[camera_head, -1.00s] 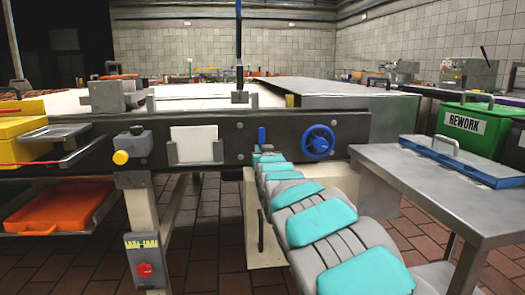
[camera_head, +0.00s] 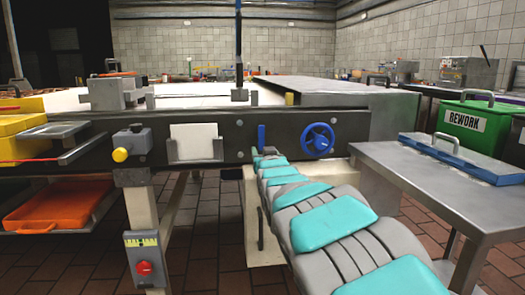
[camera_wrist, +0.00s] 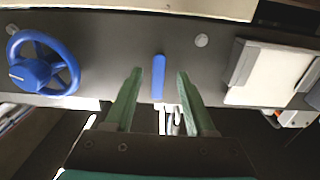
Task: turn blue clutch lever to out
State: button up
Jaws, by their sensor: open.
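The blue clutch lever (camera_head: 261,137) is a short upright blue bar on the dark side rail of the machine, left of the blue handwheel (camera_head: 317,139). In the wrist view the lever (camera_wrist: 158,77) points straight up and down, between and just beyond the fingertips of my gripper (camera_wrist: 159,74). My gripper is open, with one green finger on each side of the lever and a gap to both. In the head view the gripper end (camera_head: 268,153) is small at the tip of my arm, just below the lever. Nothing is held.
The blue handwheel (camera_wrist: 42,66) is close left of my fingers in the wrist view. A white card in a holder (camera_wrist: 270,72) is to the right. A steel table (camera_head: 430,180) with a blue-edged lid stands right of my arm. A green REWORK bin (camera_head: 470,126) is behind it.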

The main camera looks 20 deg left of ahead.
jog(key=shift+v, duration=1.65)
jog(key=s+d+f+m+g+h+p, duration=0.1)
jog(key=s+d+f+g+h, duration=0.2)
jog(key=d, duration=0.7)
jog(key=s+d+f+m+g+h+p, duration=0.1)
jog(key=s+d+f+m+h, duration=0.3)
jog(key=d, duration=0.6)
jog(key=s+d+f+n+g+h+p, duration=0.15)
jog(key=d+f, duration=0.35)
jog(key=d, duration=0.5)
jog(key=s+d+f+m+g+h, duration=0.1)
jog(key=s+d+f+g, duration=0.2)
jog(key=s+d, duration=0.45)
jog(key=s+d+f+m+g, duration=0.1)
jog(key=s+d+f+g, duration=0.25)
jog(key=s, duration=0.75)
jog(key=s+d+f+g+p, duration=0.1)
jog(key=s+d+g, duration=0.1)
jog(key=s, duration=0.8)
jog(key=s+d+f+g+p, duration=0.1)
jog(key=s+d+g, duration=0.1)
jog(key=s, duration=0.8)
jog(key=shift+f+m+g, duration=0.15)
jog(key=shift+m+g, duration=0.2)
jog(key=shift+g, duration=0.15)
